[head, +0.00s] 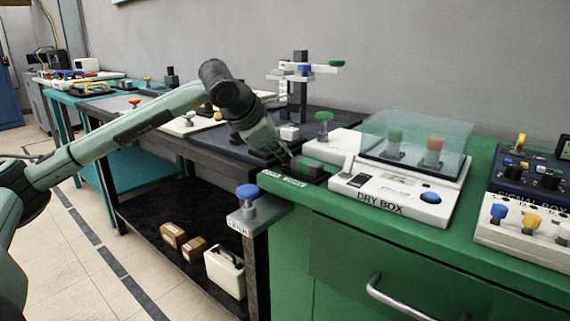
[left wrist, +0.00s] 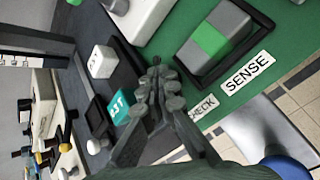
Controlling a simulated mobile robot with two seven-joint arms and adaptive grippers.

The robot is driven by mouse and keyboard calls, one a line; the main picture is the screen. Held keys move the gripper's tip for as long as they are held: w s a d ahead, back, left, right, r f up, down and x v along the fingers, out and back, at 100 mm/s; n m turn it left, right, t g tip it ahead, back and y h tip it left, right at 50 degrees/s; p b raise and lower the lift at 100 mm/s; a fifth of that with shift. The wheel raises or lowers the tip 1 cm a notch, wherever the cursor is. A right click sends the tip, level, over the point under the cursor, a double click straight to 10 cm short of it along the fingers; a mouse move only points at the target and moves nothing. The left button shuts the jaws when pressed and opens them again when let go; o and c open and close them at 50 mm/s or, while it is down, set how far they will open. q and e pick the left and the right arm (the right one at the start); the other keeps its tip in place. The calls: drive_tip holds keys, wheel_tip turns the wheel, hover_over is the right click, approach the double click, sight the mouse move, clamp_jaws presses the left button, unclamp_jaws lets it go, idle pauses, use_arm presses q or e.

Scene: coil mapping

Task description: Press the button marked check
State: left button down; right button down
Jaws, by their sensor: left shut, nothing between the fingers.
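The label reading CHECK (left wrist: 203,107) is partly covered by my gripper in the left wrist view; the button it marks is not clearly visible, seemingly hidden behind the fingers. Beside it is the label SENSE (left wrist: 247,74), in front of a grey block with a green band (left wrist: 208,42) in a dark tray. In the head view this block (head: 309,168) sits at the green bench's left front corner. My left gripper (head: 284,160) is shut and empty, pointing down just left of that block; its fingertips (left wrist: 158,88) show in the left wrist view. Contact cannot be told. My right gripper is out of view.
The white dry box (head: 395,203) with a clear cover stands right on the green bench (head: 465,262). A blue knob (head: 247,191) stands on a grey bracket at the front edge. A green knob (head: 323,117) stands behind the gripper. A dark bench adjoins at left.

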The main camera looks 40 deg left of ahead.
sight(282, 165)
use_arm(q)
drive_tip(key=shift+f, duration=0.3)
drive_tip(key=shift+r, duration=0.1)
drive_tip(key=shift+a+r+p, duration=0.15)
drive_tip(key=shift+r+p, duration=0.25)
drive_tip(key=shift+r, duration=0.4)
drive_tip(key=shift+r+p, duration=1.9)
drive_tip(key=shift+r, duration=0.65)
